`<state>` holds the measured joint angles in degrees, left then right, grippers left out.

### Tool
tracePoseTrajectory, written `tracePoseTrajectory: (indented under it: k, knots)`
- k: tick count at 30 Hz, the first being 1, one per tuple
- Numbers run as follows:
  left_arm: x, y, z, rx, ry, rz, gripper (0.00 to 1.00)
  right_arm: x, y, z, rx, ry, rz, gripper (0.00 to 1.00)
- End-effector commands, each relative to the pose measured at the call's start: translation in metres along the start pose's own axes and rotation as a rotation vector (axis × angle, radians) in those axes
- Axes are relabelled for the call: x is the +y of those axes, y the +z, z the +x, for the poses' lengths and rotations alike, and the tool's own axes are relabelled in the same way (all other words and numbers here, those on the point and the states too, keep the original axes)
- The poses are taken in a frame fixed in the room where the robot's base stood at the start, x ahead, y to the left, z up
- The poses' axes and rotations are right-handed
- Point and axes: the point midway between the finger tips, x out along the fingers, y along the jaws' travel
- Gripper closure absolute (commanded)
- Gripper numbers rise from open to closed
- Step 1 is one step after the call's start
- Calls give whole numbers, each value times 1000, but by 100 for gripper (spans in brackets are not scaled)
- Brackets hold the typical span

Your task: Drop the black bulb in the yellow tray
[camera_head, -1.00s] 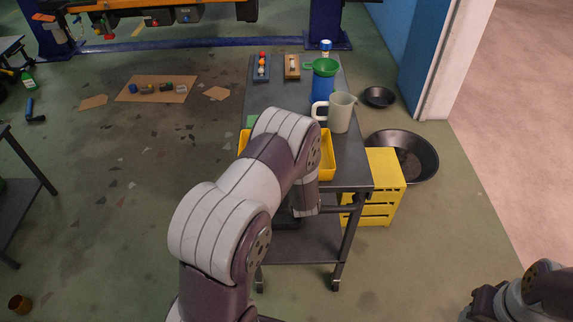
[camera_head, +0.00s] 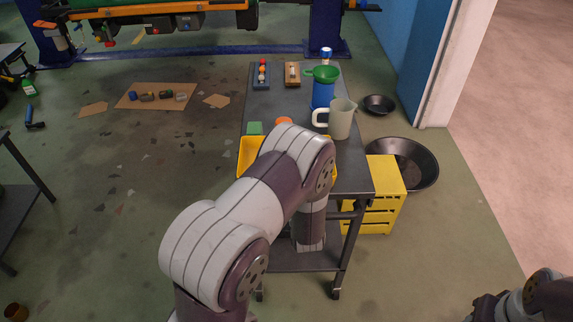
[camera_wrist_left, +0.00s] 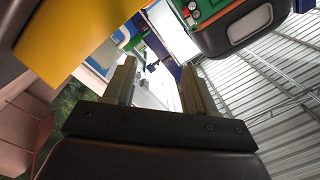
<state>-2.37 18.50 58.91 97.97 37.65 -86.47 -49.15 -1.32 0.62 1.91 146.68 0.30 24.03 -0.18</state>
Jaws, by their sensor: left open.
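The yellow tray (camera_head: 250,158) lies on the near end of the grey cart (camera_head: 285,100). My left arm crosses over it and hides most of its inside. I cannot make out the black bulb in either view. My left gripper (camera_wrist_left: 157,82) shows in the left wrist view with its two fingers apart and nothing seen between them. In the head view the left gripper is hidden by its own arm. My right gripper (camera_head: 486,306) is at the bottom right corner of the head view, dark and partly cut off, away from the cart.
A green block (camera_head: 254,128) and an orange item (camera_head: 284,121) sit behind the tray. A translucent jug (camera_head: 341,120) and a blue bottle with green funnel (camera_head: 323,90) stand at the cart's right. A yellow crate (camera_head: 385,175) and black pan (camera_head: 412,160) are on the floor.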

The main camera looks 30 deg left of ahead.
Motion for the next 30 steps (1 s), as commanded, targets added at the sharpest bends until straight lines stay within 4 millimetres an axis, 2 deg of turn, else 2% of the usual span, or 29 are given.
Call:
tracePoseTrajectory:
  k: [3,6,9,25,28,30]
  knots:
    - [2,-1,-30,3,5,2,44,0,0,2,0,0,0,57]
    - [1,0,-49,2,3,1,44,0,0,3,0,0,0,57]
    - [1,0,-59,2,2,1,44,0,0,3,0,0,0,57]
    - [0,-1,-62,-4,10,-9,44,0,0,2,0,0,0,57]
    - [7,-13,-55,-57,124,-96,44,0,-1,-7,0,0,0,57]
    - [18,-30,-54,-143,296,-209,44,0,-2,-17,0,0,0,57]
